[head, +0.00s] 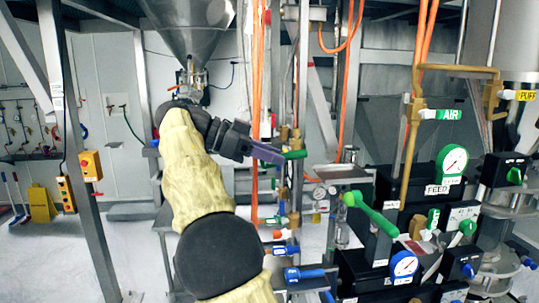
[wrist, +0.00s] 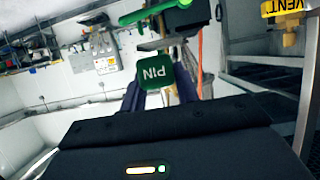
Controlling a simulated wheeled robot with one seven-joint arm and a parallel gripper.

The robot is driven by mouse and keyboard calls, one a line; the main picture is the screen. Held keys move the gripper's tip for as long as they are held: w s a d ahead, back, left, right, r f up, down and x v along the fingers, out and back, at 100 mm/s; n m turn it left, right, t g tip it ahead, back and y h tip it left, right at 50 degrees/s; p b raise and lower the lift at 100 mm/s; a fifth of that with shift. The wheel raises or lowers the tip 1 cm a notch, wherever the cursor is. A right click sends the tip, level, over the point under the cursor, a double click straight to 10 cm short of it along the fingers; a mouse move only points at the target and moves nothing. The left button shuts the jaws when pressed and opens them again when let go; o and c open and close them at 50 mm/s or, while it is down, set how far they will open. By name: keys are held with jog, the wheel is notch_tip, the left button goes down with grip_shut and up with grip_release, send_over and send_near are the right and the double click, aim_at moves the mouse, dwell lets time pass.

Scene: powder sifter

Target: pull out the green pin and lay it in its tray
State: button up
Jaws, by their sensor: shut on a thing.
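The green pin (head: 293,154) shows at the fingertips of my gripper (head: 272,152) in the head view. In the wrist view its green head, marked PIN (wrist: 155,73), sits between the two fingers of my gripper (wrist: 160,88), which is shut on it. The pin's shank is hidden, so I cannot tell whether its end is in a hole. A flat grey metal tray (head: 340,172) lies to the right of the pin in the head view, and the pin is apart from it.
A large green lever (head: 370,213) stands below and right of the tray. Black boxes with dials, marked FEED (head: 437,189), fill the right side. Orange hoses (head: 257,80) and brass fittings run close by my gripper. Open floor lies at the left.

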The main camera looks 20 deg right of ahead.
jog(key=shift+d, duration=0.1)
jog(key=b, duration=0.4)
send_over(327, 175)
dwell(1.9)
jog(key=shift+f+b, duration=1.25)
jog(key=shift+b, duration=0.25)
dwell(0.4)
jog(key=o, duration=1.1)
